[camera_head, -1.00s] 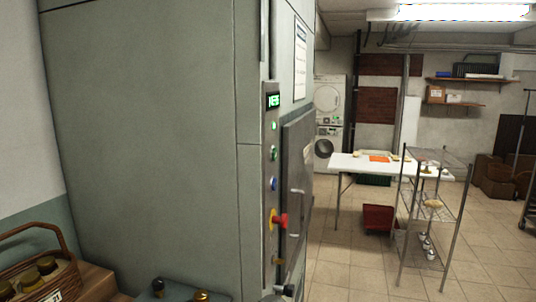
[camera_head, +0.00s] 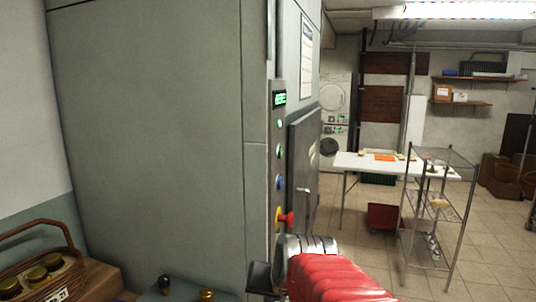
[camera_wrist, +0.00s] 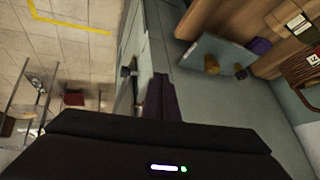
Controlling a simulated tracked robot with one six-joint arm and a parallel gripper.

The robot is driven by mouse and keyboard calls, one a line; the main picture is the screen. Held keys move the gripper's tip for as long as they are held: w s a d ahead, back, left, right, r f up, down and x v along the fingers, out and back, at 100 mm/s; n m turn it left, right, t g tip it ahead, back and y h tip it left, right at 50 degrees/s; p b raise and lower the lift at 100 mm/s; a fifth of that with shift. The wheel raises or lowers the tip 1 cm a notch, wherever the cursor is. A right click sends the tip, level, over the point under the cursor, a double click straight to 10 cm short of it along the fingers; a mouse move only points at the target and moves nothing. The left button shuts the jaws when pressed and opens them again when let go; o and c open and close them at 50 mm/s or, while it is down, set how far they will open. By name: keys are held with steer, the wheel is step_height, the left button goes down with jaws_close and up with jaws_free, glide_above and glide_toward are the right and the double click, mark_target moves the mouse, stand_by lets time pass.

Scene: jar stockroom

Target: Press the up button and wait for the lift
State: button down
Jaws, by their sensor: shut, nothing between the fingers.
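The lift's control strip (camera_head: 279,190) runs down the edge of the grey-green housing in the head view. It has a lit green display (camera_head: 279,98), a lit green button (camera_head: 280,124), a paler button (camera_head: 280,151), a blue button (camera_head: 280,182) and a red knob (camera_head: 287,219) on yellow. I cannot read which button is up. The grey lift door (camera_head: 302,170) beside it is closed. My gripper (camera_head: 262,277) is low in front of the strip, below the red knob and apart from the buttons. It also shows in the wrist view (camera_wrist: 165,92), shut and empty.
A basket of jars (camera_head: 40,265) and a tray with jars (camera_head: 175,292) stand at the lower left. A wire rack (camera_head: 437,205) and a white table (camera_head: 360,164) stand at right. Open tiled floor lies between the housing and the rack.

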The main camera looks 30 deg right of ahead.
mark_target(281, 152)
steer(key=d+r+m+h, duration=0.2)
steer(key=d+m, duration=0.5)
steer(key=d, duration=0.8)
steer(key=w+d+r+m+t+y, duration=0.1)
steer(key=d+r+m+t, duration=0.1)
steer(key=r+m, duration=0.6)
steer(key=d+r+m+t+y, duration=0.1)
steer(key=r+m+t, duration=0.4)
steer(key=r, duration=1.2)
steer(key=d+m, duration=0.1)
steer(key=m, duration=0.3)
steer(key=shift+w+d+r+y, duration=0.2)
steer(key=shift+w+y, duration=0.2)
steer(key=w+a, duration=0.5)
steer(key=w, duration=0.2)
steer(key=shift+a, duration=0.2)
